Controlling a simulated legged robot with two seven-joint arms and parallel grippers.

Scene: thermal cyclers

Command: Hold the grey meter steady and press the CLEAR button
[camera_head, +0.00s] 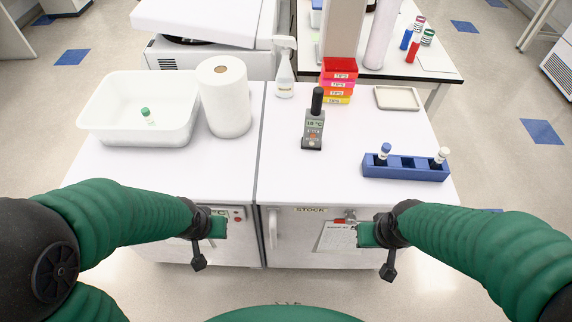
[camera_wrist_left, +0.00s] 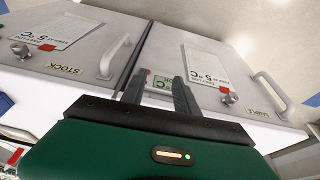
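The grey meter (camera_head: 313,132) stands upright on the white bench top in the middle of the head view, with a dark rounded top and a small display. Small marks show below its display, but I cannot read which is the CLEAR button. My left gripper (camera_head: 198,264) is low in front of the bench, left of the meter and apart from it. In the left wrist view its two fingers (camera_wrist_left: 158,88) stand apart with nothing between them. My right gripper (camera_head: 388,272) is in front of the bench, right of the meter; its finger gap is not visible.
A white tub (camera_head: 100,105), a paper roll (camera_head: 223,95) and a spray bottle (camera_head: 285,75) stand left of the meter. Stacked tip boxes (camera_head: 338,85) and a shallow tray (camera_head: 397,98) are behind it. A blue rack (camera_head: 405,171) is to the right. The bench before the meter is clear.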

